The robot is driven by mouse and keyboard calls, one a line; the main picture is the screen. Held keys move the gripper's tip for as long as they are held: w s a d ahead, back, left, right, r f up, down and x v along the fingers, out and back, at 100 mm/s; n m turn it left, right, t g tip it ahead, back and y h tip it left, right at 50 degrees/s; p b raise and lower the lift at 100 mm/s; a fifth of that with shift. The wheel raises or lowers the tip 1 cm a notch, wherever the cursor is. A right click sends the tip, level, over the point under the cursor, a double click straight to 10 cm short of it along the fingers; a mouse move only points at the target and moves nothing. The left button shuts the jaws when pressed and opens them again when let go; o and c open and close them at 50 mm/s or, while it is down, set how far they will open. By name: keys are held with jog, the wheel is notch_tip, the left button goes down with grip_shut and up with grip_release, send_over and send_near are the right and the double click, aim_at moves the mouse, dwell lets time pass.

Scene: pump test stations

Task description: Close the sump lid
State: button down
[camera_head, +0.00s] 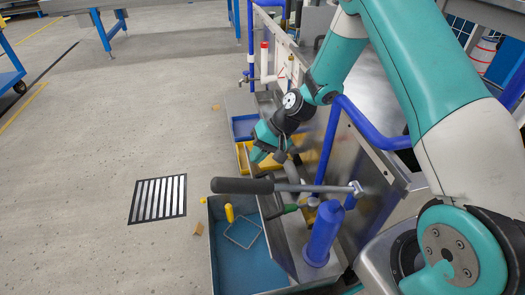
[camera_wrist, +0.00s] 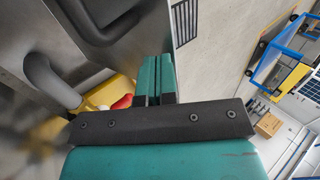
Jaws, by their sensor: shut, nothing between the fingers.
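My gripper (camera_head: 258,155) is shut and empty in the head view, pointing down beside the test station. Its two teal fingers (camera_wrist: 155,76) lie together in the wrist view. An open blue-lined sump box (camera_head: 240,262) stands on the floor at the lower middle of the head view, nearer the camera than my gripper. A grey upright panel (camera_head: 277,238) stands along its right side; I cannot tell for sure that it is the lid. In the wrist view a grey metal surface with a dark bar handle (camera_wrist: 112,28) is left of the fingers, apart from them.
A pump lever with a dark grip (camera_head: 243,186) sticks out over the box, beside a blue cylinder (camera_head: 323,235). A yellow bin (camera_head: 242,158) and a blue bin (camera_head: 243,125) lie near my gripper. A floor grate (camera_head: 158,199) lies left; the floor there is free.

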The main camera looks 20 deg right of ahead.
jog(key=shift+a, duration=0.15)
jog(key=shift+w+a+h+p, duration=0.15)
jog(key=shift+a+h+p, duration=0.15)
jog(key=shift+a+p, duration=0.3)
jog(key=shift+w+a+f+g+h+b, duration=0.3)
jog(key=shift+w+a+f+h+b, duration=0.35)
jog(key=shift+a+f+h, duration=1.45)
jog(key=shift+w+a+f+g+h+b, duration=0.35)
jog(key=shift+a+f+h+b, duration=0.45)
jog(key=shift+a+f, duration=2.6)
jog(key=shift+w+a+f+g+h+b, duration=0.25)
jog(key=shift+w+a+f+h+b, duration=0.4)
jog(key=shift+a+f+h, duration=1.45)
jog(key=shift+s+a+f+y, duration=0.1)
jog(key=shift+a+f+y, duration=0.1)
jog(key=shift+f+y, duration=0.7)
jog(key=shift+f, duration=0.2)
jog(key=a+r+p, duration=0.3)
jog(key=r+p, duration=0.2)
jog(key=r, duration=1.2)
jog(key=shift+w+a+p, duration=0.15)
jog(key=shift+w+p, duration=0.2)
